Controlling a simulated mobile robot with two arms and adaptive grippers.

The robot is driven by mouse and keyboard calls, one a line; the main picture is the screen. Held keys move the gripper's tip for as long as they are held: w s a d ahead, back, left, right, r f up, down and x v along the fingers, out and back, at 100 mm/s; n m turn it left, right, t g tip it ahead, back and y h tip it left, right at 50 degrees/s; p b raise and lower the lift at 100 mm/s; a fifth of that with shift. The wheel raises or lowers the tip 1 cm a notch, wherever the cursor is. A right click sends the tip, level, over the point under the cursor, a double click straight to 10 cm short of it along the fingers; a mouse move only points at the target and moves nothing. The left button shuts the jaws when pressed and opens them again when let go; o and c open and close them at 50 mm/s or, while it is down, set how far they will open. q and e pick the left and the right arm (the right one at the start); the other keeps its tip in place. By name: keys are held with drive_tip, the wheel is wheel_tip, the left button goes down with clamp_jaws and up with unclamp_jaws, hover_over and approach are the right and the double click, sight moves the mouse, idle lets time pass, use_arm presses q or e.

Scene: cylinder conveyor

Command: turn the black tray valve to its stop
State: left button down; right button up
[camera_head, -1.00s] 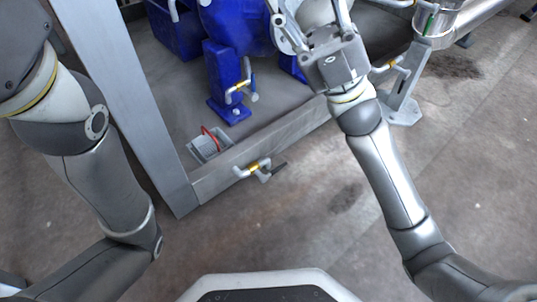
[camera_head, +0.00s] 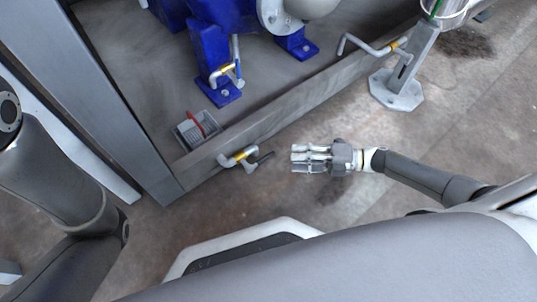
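The black tray valve sits on the outer side of the grey tray rim in the head view. Its pale body has a yellow band, and its short black handle (camera_head: 265,158) points right, towards my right gripper. My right gripper (camera_head: 295,158) is just right of the handle with its fingers pointing left at it. The fingers look extended and apart, with nothing between them. A small gap shows between fingertips and handle, though depth is hard to judge. My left arm shows at the left edge, but its gripper is out of view.
The grey tray rim (camera_head: 290,112) runs diagonally above the valve. A blue pump stand (camera_head: 213,50) with another yellow-banded valve (camera_head: 222,72) stands inside it. A bent grey pipe (camera_head: 365,47) and a footed post (camera_head: 398,92) are at upper right. Floor below the valve is clear.

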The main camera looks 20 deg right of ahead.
sight(261, 161)
drive_tip(key=b+x, duration=0.3)
drive_tip(key=x, duration=0.4)
drive_tip(key=shift+w+a+f, duration=0.15)
drive_tip(key=shift+a, duration=0.15)
drive_tip(key=shift+w+a+b, duration=0.25)
drive_tip(key=shift+a+b, duration=0.1)
drive_tip(key=shift+a, duration=0.2)
clamp_jaws()
